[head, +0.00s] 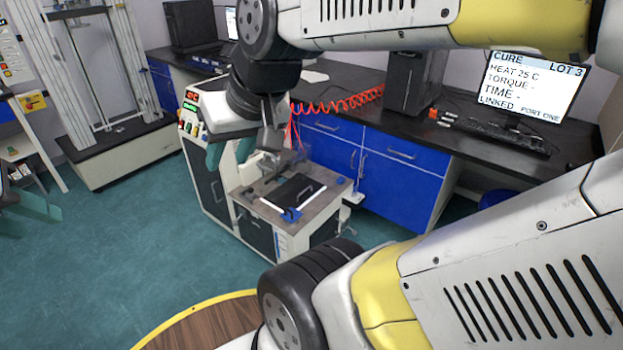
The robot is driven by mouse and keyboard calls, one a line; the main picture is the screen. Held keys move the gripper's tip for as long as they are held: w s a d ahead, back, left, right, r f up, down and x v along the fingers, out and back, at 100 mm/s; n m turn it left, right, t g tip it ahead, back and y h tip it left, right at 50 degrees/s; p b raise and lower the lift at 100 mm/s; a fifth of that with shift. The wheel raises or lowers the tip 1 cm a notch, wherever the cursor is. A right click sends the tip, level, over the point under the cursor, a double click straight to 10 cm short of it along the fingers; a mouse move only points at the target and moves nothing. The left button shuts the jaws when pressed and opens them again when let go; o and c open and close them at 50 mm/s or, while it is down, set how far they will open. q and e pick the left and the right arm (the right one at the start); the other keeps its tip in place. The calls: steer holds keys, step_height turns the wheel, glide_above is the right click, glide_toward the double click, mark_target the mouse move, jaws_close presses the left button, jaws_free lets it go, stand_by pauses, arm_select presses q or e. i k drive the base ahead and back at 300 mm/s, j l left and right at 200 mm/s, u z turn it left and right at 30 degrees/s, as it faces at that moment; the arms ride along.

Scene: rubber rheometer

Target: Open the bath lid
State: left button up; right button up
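The bath unit is a low cabinet with a grey top (258,188) beside a taller control cabinet. A dark flat panel (290,189) with a bar handle, edged in white, lies level in that top; it looks like the bath lid, lying flat.
The control cabinet (205,165) with a red and green display stands left of the bath. A red coiled hose (340,105) hangs behind it. A dark bench with blue drawers (400,190) runs behind and right, with a monitor (530,85). Green floor (130,250) is clear at front left.

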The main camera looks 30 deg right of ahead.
mark_target(297, 189)
steer(key=z, duration=1.05)
steer(key=i+j+z, duration=0.1)
steer(key=i+j, duration=0.4)
steer(key=i, duration=0.2)
steer(key=i+j+z, duration=0.1)
steer(key=i+j, duration=0.45)
steer(key=i, duration=0.15)
